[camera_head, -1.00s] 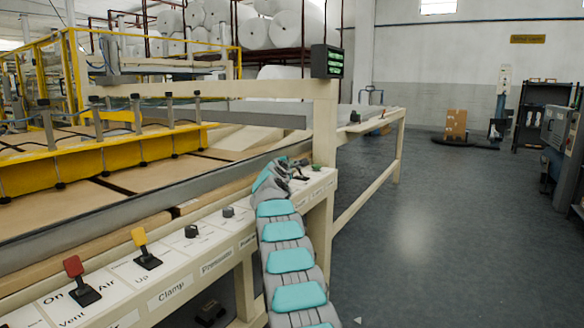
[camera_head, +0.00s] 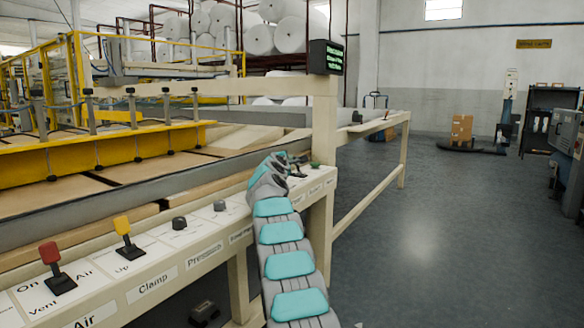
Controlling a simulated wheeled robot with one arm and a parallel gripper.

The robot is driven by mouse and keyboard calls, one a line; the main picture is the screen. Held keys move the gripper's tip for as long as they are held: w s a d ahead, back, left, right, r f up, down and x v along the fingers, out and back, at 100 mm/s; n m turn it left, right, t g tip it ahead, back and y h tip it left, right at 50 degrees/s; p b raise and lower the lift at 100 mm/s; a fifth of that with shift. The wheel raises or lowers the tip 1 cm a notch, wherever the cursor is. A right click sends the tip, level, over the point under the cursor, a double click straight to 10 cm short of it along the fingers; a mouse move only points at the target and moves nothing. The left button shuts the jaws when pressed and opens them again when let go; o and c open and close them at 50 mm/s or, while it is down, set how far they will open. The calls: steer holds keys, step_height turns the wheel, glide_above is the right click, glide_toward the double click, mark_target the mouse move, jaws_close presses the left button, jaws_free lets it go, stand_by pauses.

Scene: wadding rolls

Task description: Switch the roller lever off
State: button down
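My gripper (camera_head: 296,168) is at the far right part of the long white control panel (camera_head: 110,268), low over it, small and partly hidden by my own arm. I cannot tell whether its fingers are open or shut, or whether they touch a control. No lever marked as the roller lever can be made out; the panel part around the gripper is covered by my arm and its labels are too small to read. A red lever (camera_head: 57,268) marked "On", "Air" and "Vent" and a yellow lever (camera_head: 126,238) above the "Clamp" label stand at the left.
Two dark knobs (camera_head: 179,223) sit mid-panel near the "Pressure" label. A green button (camera_head: 315,164) is just right of my gripper. A beige post with a display (camera_head: 327,58) rises behind the panel's right end. Open grey floor (camera_head: 430,215) lies to the right.

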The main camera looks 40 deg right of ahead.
steer(key=shift+s+f+m+t+b, duration=0.2)
steer(key=shift+f+m+t+b, duration=0.1)
steer(key=shift+m+b, duration=0.55)
steer(key=shift+s+d+r+m+h+b, duration=0.25)
steer(key=shift+m+b, duration=0.2)
steer(key=shift+b, duration=0.8)
steer(key=shift+s+r+b, duration=0.15)
steer(key=shift+s+b, duration=0.1)
steer(key=shift+b, duration=0.3)
steer(key=shift+s+d, duration=0.1)
steer(key=shift+s+d+m+t+h+b, duration=0.1)
steer(key=shift+s+m+t+h+b, duration=0.2)
steer(key=shift+m+b, duration=0.5)
steer(key=shift+s+d+r+b, duration=0.1)
steer(key=shift+s+b, duration=0.15)
steer(key=shift+b, duration=0.15)
steer(key=shift+s, duration=0.1)
